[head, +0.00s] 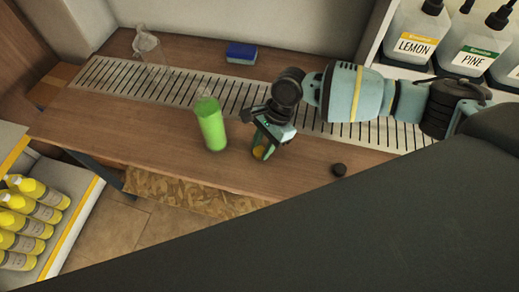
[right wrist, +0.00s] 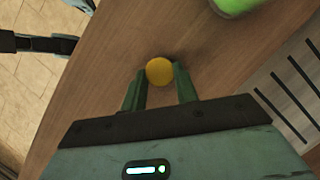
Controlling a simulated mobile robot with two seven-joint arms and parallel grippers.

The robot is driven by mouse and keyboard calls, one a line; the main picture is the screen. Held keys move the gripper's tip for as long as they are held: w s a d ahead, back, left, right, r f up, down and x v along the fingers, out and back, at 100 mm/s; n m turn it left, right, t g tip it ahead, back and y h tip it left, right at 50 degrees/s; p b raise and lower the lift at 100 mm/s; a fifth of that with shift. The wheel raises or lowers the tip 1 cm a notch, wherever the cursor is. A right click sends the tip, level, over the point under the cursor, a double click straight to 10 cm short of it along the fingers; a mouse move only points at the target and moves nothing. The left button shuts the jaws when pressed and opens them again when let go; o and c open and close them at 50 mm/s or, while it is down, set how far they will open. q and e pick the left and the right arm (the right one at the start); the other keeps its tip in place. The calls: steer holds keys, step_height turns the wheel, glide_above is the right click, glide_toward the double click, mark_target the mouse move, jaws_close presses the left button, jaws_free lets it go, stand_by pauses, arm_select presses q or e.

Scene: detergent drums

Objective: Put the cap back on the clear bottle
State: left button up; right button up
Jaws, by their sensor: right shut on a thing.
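A bottle filled with green liquid (head: 211,126), with a clear top part, stands upright on the wooden counter. Its lower part shows at the top of the right wrist view (right wrist: 236,4). A see-through, whitish item (head: 148,45) stands at the back left; its exact form is hard to tell. My right gripper (head: 262,149) is just right of the green bottle, low over the counter, shut on a yellow cap (right wrist: 159,71). The cap sits between its fingertips.
A slotted drain grate (head: 185,85) runs along the counter (head: 130,128). A blue sponge (head: 241,52) lies behind it. Labelled jugs (head: 412,47) stand on a shelf at the upper right. Yellow bottles (head: 25,222) fill a rack at lower left. The counter left of the green bottle is clear.

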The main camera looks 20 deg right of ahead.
mark_target(256, 156)
steer(key=shift+r, duration=0.5)
steer(key=r, duration=0.1)
steer(key=r+p, duration=0.1)
steer(key=shift+s+r, duration=0.4)
arm_select(q)
steer(key=r, duration=0.1)
steer(key=w+r+p, duration=0.1)
steer(key=r+p, duration=0.1)
steer(key=shift+w+a+r, duration=0.15)
steer(key=shift+w, duration=0.1)
arm_select(e)
steer(key=s+a+r, duration=0.1)
steer(key=s, duration=1.4)
steer(key=shift+a, duration=0.3)
arm_select(q)
steer(key=shift+o, duration=0.2)
steer(key=shift+w+r+t, duration=0.2)
steer(key=shift+w+t, duration=0.1)
arm_select(e)
steer(key=shift+r, duration=0.1)
arm_select(q)
steer(key=shift+w, duration=0.1)
